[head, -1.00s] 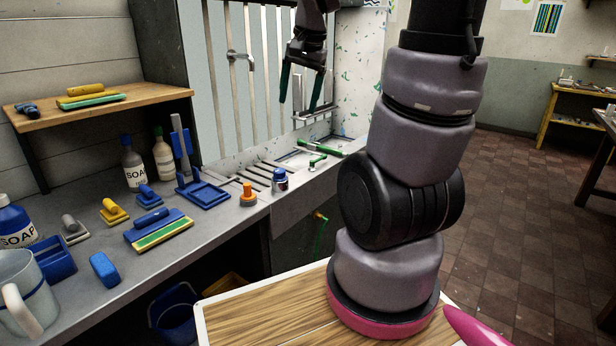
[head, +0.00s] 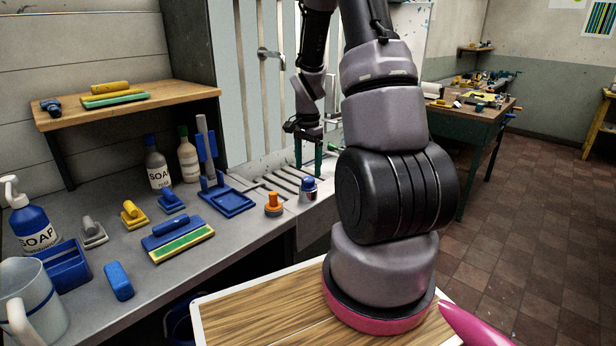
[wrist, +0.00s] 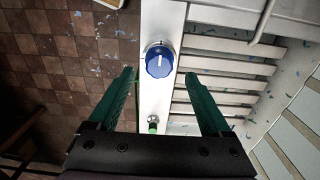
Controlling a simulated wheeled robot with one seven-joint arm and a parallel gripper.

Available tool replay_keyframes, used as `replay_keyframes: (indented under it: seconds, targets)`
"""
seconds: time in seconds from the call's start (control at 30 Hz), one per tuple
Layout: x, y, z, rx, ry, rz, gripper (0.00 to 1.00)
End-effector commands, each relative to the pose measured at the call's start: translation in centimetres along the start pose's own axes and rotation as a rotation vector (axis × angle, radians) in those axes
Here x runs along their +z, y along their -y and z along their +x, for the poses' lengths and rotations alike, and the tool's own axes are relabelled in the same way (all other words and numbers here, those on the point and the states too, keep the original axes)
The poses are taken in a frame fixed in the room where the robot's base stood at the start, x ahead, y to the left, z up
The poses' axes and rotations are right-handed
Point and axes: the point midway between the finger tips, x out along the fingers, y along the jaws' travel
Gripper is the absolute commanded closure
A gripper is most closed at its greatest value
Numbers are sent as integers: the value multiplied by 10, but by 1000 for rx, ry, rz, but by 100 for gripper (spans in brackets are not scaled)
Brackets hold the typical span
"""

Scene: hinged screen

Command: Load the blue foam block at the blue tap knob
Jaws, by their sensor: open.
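The blue tap knob (head: 308,184), on a metal collar, stands at the counter's front edge beside the slatted drain. The wrist view shows it from above, with a white mark on the blue top (wrist: 159,62). A plain blue block (head: 118,281), seemingly the foam block, lies on the counter at the near left, apart from my gripper. My gripper (head: 308,174) points down, open, above and just behind the knob in the head view. In the wrist view, the knob appears between and slightly ahead of the green fingertips (wrist: 160,75). Nothing is held.
An orange knob (head: 273,204) stands left of the blue one. Several brushes, a blue caddy (head: 62,268), soap bottles and a jug (head: 32,300) crowd the left counter. A blue stand (head: 225,200) is behind the orange knob. Vertical bars rise behind the drain.

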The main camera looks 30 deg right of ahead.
Motion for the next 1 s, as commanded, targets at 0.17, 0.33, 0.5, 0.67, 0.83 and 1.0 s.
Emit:
replay_keyframes:
  seconds: [0.17, 0.33, 0.5, 0.67, 0.83, 1.0]
  targets:
    - [0, 0, 28, 1, 1, -1, 18]
    - [0, 0, 39, -1, 0, 0, 18]
    - [0, 0, 40, -1, -1, 0, 18]
    - [0, 0, 40, -1, 0, 0, 33]
    - [0, 0, 40, -1, 0, -1, 98]
    - [0, 0, 40, -1, 0, -37, 100]
